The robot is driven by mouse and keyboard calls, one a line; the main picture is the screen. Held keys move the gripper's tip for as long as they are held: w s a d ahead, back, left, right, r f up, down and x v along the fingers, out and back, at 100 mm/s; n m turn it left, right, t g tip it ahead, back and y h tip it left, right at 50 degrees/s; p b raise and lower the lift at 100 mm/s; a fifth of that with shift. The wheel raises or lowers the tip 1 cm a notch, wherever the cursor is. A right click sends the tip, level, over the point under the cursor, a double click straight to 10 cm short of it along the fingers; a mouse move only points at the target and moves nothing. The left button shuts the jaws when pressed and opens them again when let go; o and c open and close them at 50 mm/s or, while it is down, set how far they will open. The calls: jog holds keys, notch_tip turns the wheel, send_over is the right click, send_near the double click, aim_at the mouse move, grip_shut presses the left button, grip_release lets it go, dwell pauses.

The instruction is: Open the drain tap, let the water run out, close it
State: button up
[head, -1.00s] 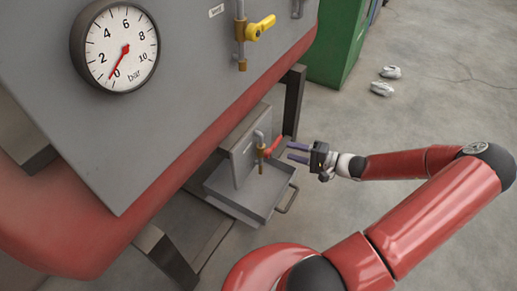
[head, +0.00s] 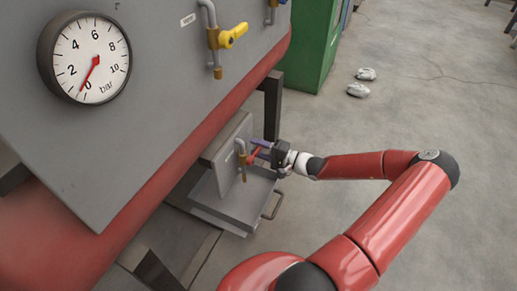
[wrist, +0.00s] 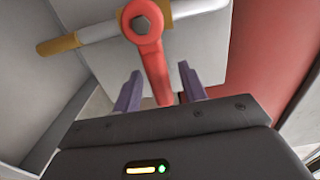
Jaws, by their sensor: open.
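The drain tap (head: 242,158) is a grey pipe with a brass body and a red lever, mounted on a small grey plate low under the machine. Its red lever (wrist: 152,60) points down between my fingers in the wrist view; the red lever also shows in the head view (head: 253,156). My gripper (wrist: 160,92) is open, one purple finger on each side of the lever's end, with gaps visible on both sides. My gripper also shows in the head view (head: 262,148) at the tap. I cannot see water at the outlet.
A grey drip tray (head: 237,212) with a handle lies below the tap. A gauge (head: 84,57) reads about 0 bar. A yellow-handled valve (head: 232,36) is on the panel above. A green cabinet (head: 307,45) stands behind; open floor lies right.

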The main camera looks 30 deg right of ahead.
grip_shut()
